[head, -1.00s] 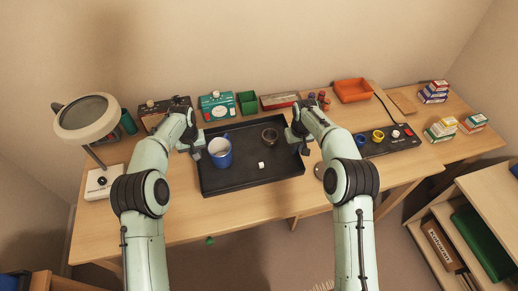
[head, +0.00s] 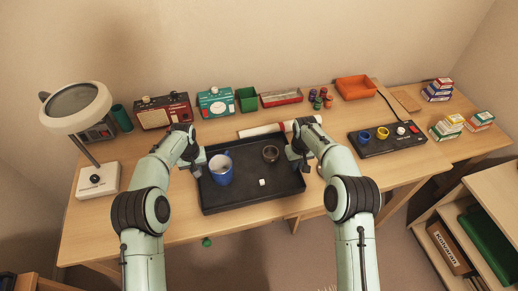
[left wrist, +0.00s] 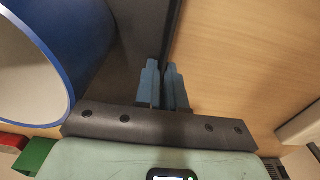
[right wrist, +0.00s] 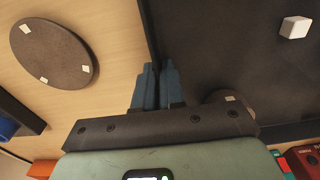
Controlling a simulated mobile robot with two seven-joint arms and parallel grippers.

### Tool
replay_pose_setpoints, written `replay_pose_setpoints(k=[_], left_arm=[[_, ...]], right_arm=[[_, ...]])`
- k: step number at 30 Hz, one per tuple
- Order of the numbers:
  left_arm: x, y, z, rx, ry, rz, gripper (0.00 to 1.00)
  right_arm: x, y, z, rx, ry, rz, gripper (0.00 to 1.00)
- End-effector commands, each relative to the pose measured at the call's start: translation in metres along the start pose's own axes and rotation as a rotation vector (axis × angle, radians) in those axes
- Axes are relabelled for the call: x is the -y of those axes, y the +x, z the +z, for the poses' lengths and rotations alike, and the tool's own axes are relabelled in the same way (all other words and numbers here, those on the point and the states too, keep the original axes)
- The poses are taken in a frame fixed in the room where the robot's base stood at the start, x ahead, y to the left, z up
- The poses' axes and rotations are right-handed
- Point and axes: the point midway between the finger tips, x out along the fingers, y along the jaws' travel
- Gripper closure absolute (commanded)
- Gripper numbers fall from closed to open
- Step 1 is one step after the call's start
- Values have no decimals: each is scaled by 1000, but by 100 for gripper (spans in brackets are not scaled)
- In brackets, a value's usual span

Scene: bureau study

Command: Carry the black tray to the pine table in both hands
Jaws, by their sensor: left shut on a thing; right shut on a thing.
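The black tray (head: 255,199) is over the wooden desk, near its front edge; whether it touches the desk I cannot tell. Which furniture is the pine table is unclear.
A shelf unit (head: 485,200) stands at right.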

Motion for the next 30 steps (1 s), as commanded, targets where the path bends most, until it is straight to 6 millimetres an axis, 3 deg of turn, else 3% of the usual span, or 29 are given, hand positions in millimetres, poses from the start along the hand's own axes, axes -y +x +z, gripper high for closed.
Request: replay_pose_setpoints(k=[2,5,6,17,30], left_arm=[[0,8,2,0,0,0,100],[0,7,2,2,0,0,68],[0,7,2,2,0,0,66],[0,0,2,0,0,0,66],[0,-85,1,-2,0,1,66]], right_arm=[[0,8,2,1,0,0,100],[0,7,2,3,0,-1,68],[0,7,2,3,0,0,66],[0,7,2,3,0,-1,66],[0,7,2,3,0,-1,66]])
